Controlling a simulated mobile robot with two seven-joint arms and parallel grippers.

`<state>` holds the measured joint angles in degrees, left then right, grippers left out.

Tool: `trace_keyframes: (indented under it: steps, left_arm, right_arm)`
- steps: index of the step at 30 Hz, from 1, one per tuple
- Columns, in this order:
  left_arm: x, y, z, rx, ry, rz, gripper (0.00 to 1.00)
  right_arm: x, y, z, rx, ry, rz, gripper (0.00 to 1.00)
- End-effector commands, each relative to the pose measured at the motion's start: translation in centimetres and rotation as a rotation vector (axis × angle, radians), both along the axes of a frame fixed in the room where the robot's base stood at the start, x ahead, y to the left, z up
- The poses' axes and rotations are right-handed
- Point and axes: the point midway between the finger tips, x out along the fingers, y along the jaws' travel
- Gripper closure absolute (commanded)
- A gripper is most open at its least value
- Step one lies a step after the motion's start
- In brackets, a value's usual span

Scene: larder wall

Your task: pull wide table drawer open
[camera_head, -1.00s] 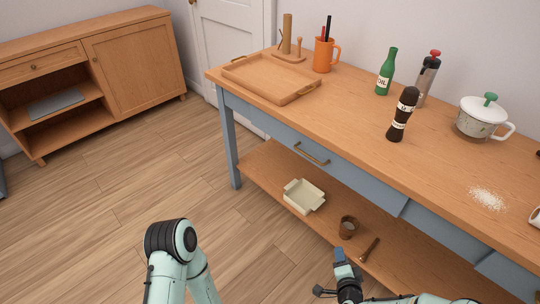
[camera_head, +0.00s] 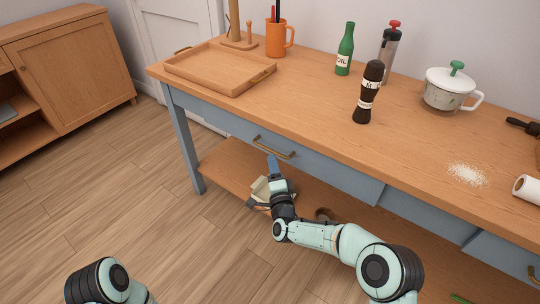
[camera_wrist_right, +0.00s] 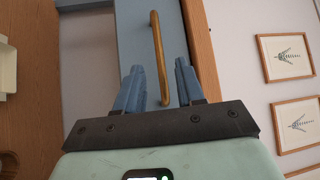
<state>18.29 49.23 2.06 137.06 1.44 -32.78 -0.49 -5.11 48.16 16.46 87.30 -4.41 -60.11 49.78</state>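The wide drawer (camera_head: 320,172) is a blue-grey front under the wooden table top, and it looks flush and shut. Its brass bar handle (camera_head: 274,147) is near its left part. My right gripper (camera_head: 273,161) is at the handle, its blue fingers just below it in the head view. In the right wrist view the gripper (camera_wrist_right: 157,82) is open, and the handle (camera_wrist_right: 158,50) shows between the two fingers, with no finger clearly touching it. How far the handle is from the fingers in depth I cannot tell. My left gripper is out of view; only part of that arm shows.
The table top (camera_head: 310,105) bears a wooden tray (camera_head: 183,73), orange mug (camera_head: 276,40), green bottle (camera_head: 345,50), dark mill (camera_head: 368,92) and white pot (camera_head: 447,92). A cream dish (camera_head: 259,190) is on the lower shelf, partly hidden by my arm. Floor in front is clear.

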Motion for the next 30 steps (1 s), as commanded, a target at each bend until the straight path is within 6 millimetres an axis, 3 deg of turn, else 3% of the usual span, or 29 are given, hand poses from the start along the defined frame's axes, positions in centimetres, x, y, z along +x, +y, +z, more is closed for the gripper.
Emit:
trace_keyframes:
  steps: [3,10,23,24,27,30]
  left_arm:
    - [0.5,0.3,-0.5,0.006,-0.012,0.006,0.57]
    - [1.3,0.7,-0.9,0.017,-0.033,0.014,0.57]
    - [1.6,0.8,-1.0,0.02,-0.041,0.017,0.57]
    - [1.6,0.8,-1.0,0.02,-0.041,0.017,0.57]
    - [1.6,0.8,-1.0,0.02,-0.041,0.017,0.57]
    - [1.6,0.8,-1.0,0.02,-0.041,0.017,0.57]
  right_arm:
    - [1.9,0.4,0.1,0.0,-0.002,0.0,0.62]
    - [4.4,0.8,0.5,0.0,0.0,0.001,0.62]
    - [5.1,0.9,0.7,-0.001,0.001,0.001,0.62]
    - [5.1,0.9,0.7,-0.001,0.001,0.001,0.65]
    - [5.1,0.9,0.7,-0.001,0.001,0.001,0.98]
    - [5.1,0.9,0.7,-0.001,0.001,0.001,1.0]
